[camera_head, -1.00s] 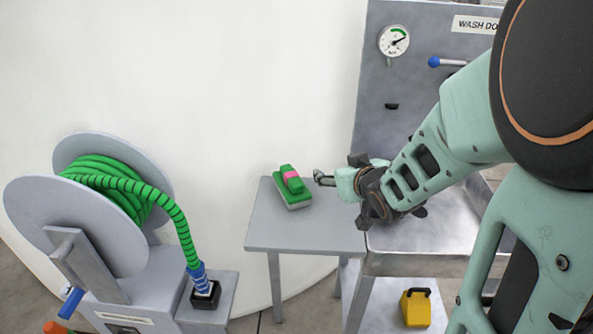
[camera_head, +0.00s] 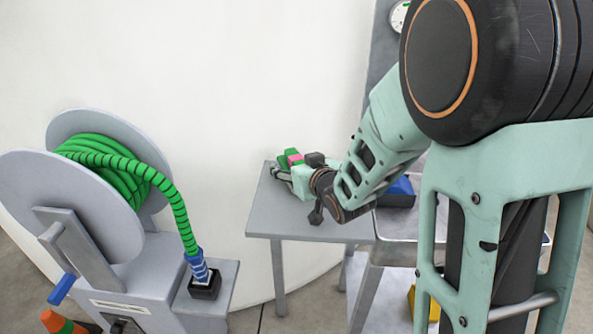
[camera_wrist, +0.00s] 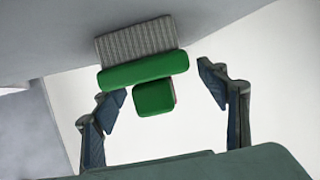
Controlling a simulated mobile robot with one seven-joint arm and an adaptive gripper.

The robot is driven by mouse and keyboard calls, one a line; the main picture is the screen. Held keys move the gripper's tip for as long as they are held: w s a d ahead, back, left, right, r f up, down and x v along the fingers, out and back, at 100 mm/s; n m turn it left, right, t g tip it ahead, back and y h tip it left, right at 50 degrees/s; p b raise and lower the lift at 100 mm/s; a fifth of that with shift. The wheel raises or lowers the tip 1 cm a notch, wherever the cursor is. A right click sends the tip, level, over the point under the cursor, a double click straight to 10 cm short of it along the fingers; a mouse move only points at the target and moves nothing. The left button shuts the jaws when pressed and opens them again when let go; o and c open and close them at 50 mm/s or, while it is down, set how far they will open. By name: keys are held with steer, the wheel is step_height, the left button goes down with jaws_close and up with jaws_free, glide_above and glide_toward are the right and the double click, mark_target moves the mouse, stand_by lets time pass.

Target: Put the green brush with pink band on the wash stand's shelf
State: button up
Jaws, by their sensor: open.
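The green brush with its pink band (camera_head: 296,159) is on the small grey side table, near its back left corner. My gripper (camera_head: 283,174) is at the brush and partly hides it. In the wrist view, the brush (camera_wrist: 140,72) shows its grey bristles and green body, with a green block-shaped part toward me. My open gripper (camera_wrist: 161,83) has one finger on each side of that block, with a visible gap on the right. The left finger is close to the green body; contact is unclear. The wash stand's lower shelf (camera_head: 388,305) shows partly behind my arm.
The grey side table (camera_head: 300,225) is mostly bare in front. A hose reel (camera_head: 85,210) with green hose stands at the left. A blue object (camera_head: 398,192) is at the wash stand's basin. A yellow object (camera_head: 432,305) is on the lower shelf, partly hidden.

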mark_target(290, 158)
steer(key=x, duration=0.5)
steer(key=shift+w+d+r+b, duration=0.1)
steer(key=shift+w+b, duration=0.05)
steer(key=shift+b, duration=0.25)
steer(key=c, duration=1.4)
steer(key=shift+r, duration=0.1)
